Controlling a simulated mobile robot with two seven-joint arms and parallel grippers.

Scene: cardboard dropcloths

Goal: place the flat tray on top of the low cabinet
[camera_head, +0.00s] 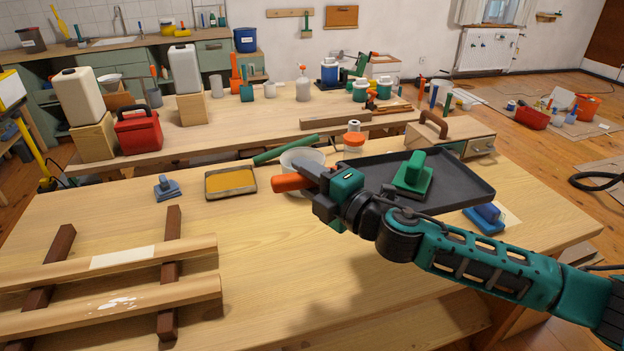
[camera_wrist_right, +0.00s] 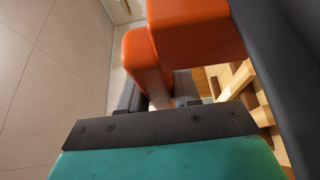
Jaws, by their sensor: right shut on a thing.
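The flat tray (camera_head: 462,188), dark grey with a raised rim, lies on the near workbench at the right, and a green-handled block (camera_head: 413,174) sits on it. My right gripper (camera_head: 294,180) is left of the tray, over the bench in front of a white bowl. My right forearm hides the tray's near left part. A low wooden cabinet (camera_head: 452,143) with a brown arched handle stands behind the tray. My left gripper is not in view.
The white bowl (camera_head: 303,156) is close to the orange tips. A blue block (camera_head: 484,217) lies near the right edge. The bench's front middle is clear.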

